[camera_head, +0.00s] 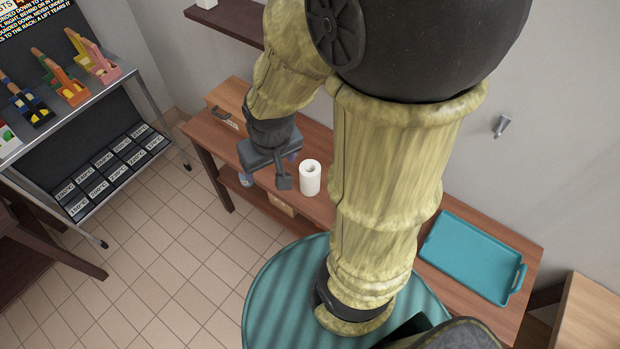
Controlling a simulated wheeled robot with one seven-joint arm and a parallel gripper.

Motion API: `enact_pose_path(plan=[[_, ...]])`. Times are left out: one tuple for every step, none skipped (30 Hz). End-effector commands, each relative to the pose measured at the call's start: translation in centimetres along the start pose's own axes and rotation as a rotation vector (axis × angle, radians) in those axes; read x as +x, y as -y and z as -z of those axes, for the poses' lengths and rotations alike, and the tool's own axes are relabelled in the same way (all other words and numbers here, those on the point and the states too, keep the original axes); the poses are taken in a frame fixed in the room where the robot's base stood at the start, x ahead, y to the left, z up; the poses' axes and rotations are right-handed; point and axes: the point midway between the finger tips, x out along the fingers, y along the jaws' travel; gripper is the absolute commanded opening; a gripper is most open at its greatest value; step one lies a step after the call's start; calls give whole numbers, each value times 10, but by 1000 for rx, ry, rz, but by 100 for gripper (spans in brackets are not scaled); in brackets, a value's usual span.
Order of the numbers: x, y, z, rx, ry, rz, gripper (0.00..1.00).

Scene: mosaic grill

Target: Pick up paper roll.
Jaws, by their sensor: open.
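The paper roll (310,178) is white and stands upright on the brown wooden table (322,143), near its front edge. The dark hole of its core shows on top. My gripper (284,172) is just left of the roll, at the end of my arm, and is open. One dark finger shows clearly at its lower side; the other is mostly hidden behind the gripper body. No contact with the roll can be made out, and nothing shows between the fingers.
A teal tray (447,275) lies on the table's right part. A wooden box (228,104) stands at the table's left end. A dark shelf (232,20) is on the wall above. A lower shelf under the table holds small items. A metal rack (125,75) stands left; tiled floor between is clear.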

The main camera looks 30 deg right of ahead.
Motion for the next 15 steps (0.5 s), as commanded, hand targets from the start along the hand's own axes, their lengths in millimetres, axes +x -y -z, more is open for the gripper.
enact_pose_path(plan=[[0, 0, 0, 0, 0, 0, 77], [0, 0, 0, 0, 0, 0, 77], [0, 0, 0, 0, 0, 0, 77], [0, 0, 0, 0, 0, 0, 77], [0, 0, 0, 0, 0, 0, 77], [0, 0, 0, 0, 0, 0, 77], [0, 0, 0, 0, 0, 0, 77], [0, 0, 0, 0, 0, 0, 77], [0, 0, 0, 0, 0, 0, 77], [0, 0, 0, 0, 0, 0, 77], [0, 0, 0, 0, 0, 0, 77], [0, 0, 0, 0, 0, 0, 77], [0, 0, 0, 0, 0, 0, 77], [1, 0, 0, 0, 0, 0, 77], [3, 0, -1, 0, 0, 0, 77]])
